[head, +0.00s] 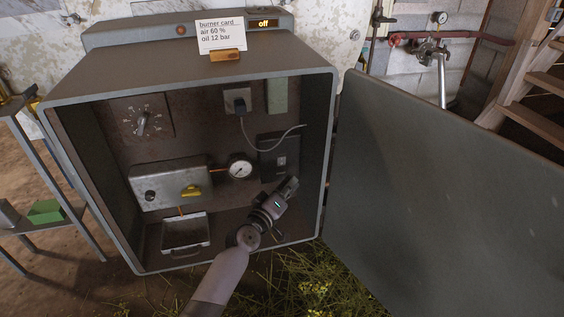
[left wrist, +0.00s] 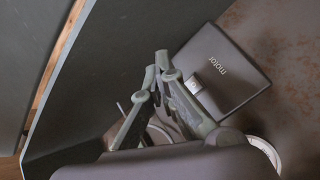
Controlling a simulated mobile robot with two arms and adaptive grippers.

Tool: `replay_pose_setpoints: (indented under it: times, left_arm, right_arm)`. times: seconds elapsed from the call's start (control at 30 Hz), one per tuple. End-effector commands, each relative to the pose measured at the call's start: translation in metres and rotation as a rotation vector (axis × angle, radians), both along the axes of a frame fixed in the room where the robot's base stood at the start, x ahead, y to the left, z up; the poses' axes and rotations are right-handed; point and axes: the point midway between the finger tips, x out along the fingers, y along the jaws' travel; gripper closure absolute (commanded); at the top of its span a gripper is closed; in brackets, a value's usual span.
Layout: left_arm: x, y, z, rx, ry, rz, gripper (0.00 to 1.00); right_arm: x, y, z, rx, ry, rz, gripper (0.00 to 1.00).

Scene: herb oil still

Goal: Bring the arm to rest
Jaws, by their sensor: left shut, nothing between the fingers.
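My left gripper (head: 289,187) reaches into the open grey cabinet (head: 187,75), in front of its back panel at the lower right. In the left wrist view its fingers (left wrist: 160,66) are together and hold nothing. Close by is a dark box (left wrist: 220,72) marked "motor" with a small light switch; in the head view this box (head: 280,152) sits just above the gripper. I cannot tell whether the fingertips touch it. My right gripper is not in view.
The cabinet door (head: 450,190) stands open to the right. Inside are a dial (head: 142,122), a gauge (head: 239,168), a yellow knob (head: 191,191), a plug (head: 239,101) with a cable and a tray (head: 186,233). A display (head: 265,23) reads "off". A shelf (head: 50,225) stands at left.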

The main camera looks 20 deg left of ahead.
Motion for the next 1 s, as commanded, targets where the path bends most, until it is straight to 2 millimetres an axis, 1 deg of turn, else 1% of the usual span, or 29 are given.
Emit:
replay_pose_setpoints:
  times: [0.17,0.57,0.67,0.77,0.8,0.87,0.9,0.97,1.0]
  left_arm:
    - [-0.005,-0.003,0.002,0.0,-0.001,0.0,1.0]
    - [-0.005,-0.004,0.0,0.003,0.001,-0.002,1.0]
    - [-0.017,-0.012,-0.009,0.045,0.026,-0.04,1.0]
    - [-0.05,-0.033,-0.033,0.16,0.097,-0.135,1.0]
    - [-0.07,-0.042,-0.046,0.225,0.14,-0.186,1.0]
    - [-0.105,-0.053,-0.069,0.337,0.219,-0.266,1.0]
    - [-0.131,-0.058,-0.084,0.416,0.28,-0.318,1.0]
    - [-0.17,-0.059,-0.105,0.527,0.372,-0.384,1.0]
    - [-0.193,-0.058,-0.115,0.591,0.431,-0.418,1.0]
  right_arm:
    - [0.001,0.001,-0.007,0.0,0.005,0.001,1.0]
    - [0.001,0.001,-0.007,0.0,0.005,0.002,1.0]
    - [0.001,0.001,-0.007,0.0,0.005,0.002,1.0]
    - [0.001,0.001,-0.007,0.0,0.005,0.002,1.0]
    - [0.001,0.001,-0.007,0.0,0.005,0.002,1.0]
    - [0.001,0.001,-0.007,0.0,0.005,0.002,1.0]
    - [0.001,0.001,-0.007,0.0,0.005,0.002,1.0]
    - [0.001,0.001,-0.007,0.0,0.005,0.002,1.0]
    - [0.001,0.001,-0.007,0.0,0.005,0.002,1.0]
